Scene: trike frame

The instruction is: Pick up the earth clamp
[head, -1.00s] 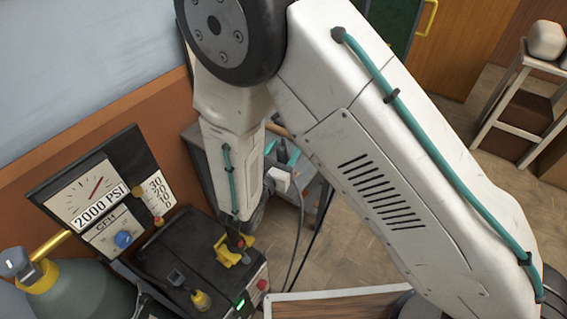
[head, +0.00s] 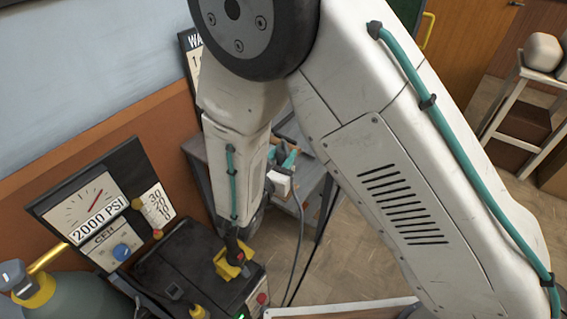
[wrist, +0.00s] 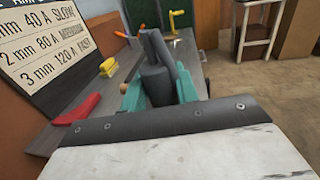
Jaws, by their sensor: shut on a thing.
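My gripper shows in the wrist view (wrist: 160,92) with teal fingers closed around a dark grey, two-armed piece that looks like the earth clamp (wrist: 155,50). The piece points up and away from the palm, and the fingers hide its lower part. In the head view my gripper (head: 283,160) is small and partly behind my own arm, over or near a grey bench. The held clamp cannot be made out clearly there. A grey cable (head: 299,245) hangs below the gripper toward the floor; where it joins is hidden.
The grey bench (wrist: 92,120) carries a red item (wrist: 78,108), a yellow block (wrist: 108,66) and a yellow-handled item (wrist: 177,20). The black welder (head: 185,262), with a yellow-and-black item (head: 232,262) on top, stands at lower left beside a gas cylinder (head: 75,292). Open floor lies right of the bench.

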